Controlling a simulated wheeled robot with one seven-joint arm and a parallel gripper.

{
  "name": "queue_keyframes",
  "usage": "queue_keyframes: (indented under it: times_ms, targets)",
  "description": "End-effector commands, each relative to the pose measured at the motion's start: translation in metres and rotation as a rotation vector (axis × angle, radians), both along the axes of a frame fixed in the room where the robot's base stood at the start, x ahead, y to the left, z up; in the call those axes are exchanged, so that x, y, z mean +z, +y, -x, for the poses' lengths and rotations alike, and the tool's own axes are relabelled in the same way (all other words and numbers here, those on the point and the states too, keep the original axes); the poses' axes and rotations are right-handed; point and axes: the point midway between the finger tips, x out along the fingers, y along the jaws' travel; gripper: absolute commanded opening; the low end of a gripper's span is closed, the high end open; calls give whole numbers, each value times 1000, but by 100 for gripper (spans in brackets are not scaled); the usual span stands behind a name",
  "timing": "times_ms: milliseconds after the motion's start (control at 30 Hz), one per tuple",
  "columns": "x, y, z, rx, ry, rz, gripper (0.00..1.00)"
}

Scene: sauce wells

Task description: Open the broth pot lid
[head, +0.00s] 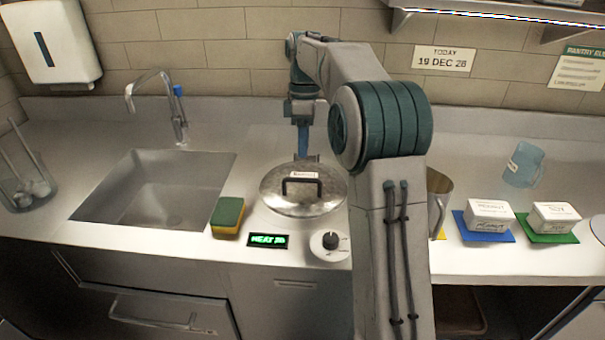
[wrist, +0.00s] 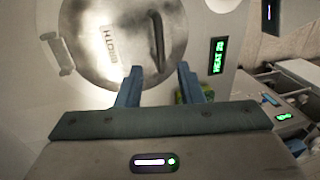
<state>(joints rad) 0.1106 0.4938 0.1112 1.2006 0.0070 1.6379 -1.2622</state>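The broth pot's round metal lid (head: 285,203) is on the pot in the counter, left of my arm in the head view. Its dark bar handle (head: 301,181) stands across the top, with a white label behind it. In the wrist view the lid (wrist: 105,35) fills the upper middle, with the handle (wrist: 157,42) ahead of my fingers. My gripper (wrist: 158,72) is open, its two blue fingers spread with nothing between them. In the head view my gripper (head: 304,150) is behind the lid, apart from the handle. The pot's body is mostly hidden.
A green-yellow sponge (head: 228,216) lies left of the pot, beside the sink (head: 155,190). A green heat display (head: 268,240) and a knob (head: 330,241) are in front. Right of my arm are a metal container (head: 438,195), white boxes on blue and green mats, and a blue jug (head: 523,165).

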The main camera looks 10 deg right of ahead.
Motion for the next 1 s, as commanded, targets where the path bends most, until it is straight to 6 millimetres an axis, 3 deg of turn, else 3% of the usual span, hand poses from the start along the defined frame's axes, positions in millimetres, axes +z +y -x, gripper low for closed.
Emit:
queue_keyframes:
  times_ms: [200, 400, 800, 833, 933, 1000]
  targets:
    - [-42, 3, 8, 0, 2, 0, 34]
    - [-66, 4, 13, -1, 0, 0, 34]
    - [-74, 5, 14, -1, -2, 1, 34]
    - [-74, 5, 14, -1, -2, 1, 31]
    - [-74, 5, 14, -1, -1, 0, 3]
    - [-74, 5, 14, -1, -1, 0, 0]
